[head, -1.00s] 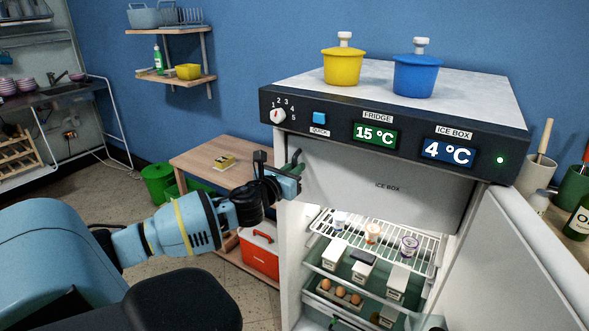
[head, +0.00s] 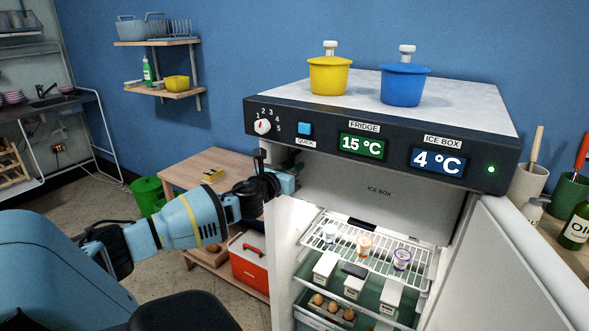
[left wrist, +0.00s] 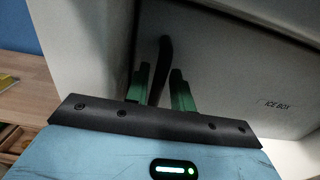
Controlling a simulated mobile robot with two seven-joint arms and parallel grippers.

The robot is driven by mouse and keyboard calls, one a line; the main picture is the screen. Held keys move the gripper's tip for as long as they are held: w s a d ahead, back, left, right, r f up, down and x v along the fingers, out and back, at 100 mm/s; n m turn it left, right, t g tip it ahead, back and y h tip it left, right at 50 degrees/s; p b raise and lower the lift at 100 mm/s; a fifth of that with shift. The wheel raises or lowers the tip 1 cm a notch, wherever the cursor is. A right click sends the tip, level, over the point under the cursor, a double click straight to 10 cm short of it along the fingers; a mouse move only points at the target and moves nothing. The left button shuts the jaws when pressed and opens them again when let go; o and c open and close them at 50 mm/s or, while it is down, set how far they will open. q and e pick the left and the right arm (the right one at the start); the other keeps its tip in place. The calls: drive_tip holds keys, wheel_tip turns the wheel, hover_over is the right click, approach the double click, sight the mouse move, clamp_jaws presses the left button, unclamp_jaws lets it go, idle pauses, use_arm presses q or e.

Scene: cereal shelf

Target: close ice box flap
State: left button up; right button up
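The ice box flap (head: 350,183) is the pale grey panel marked ICE BOX under the fridge's control panel. It hangs across the upper opening and slopes away inside. In the left wrist view the flap (left wrist: 225,75) fills most of the picture. My left gripper (head: 297,163) is at the flap's left side, near the fridge's left wall. Its green fingers (left wrist: 160,85) stand a little apart, pointing at the flap. I cannot tell whether the fingertips touch the flap. My right gripper is not in view.
The fridge (head: 283,235) stands open, its door (head: 497,265) swung to the right. Below the flap, a wire rack (head: 415,262) holds several small cups. A yellow pot (head: 329,75) and a blue pot (head: 405,84) stand on top. A wooden table (head: 205,165) stands left of the fridge.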

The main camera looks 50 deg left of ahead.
use_arm(q)
drive_tip(key=shift+o, duration=0.2)
drive_tip(key=shift+f, duration=0.1)
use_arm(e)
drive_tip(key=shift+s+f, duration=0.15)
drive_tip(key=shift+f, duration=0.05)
use_arm(q)
drive_tip(key=v, duration=0.7)
drive_tip(key=shift+s+p, duration=0.35)
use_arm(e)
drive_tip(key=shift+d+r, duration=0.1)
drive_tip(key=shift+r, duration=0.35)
use_arm(q)
drive_tip(key=shift+d, duration=0.1)
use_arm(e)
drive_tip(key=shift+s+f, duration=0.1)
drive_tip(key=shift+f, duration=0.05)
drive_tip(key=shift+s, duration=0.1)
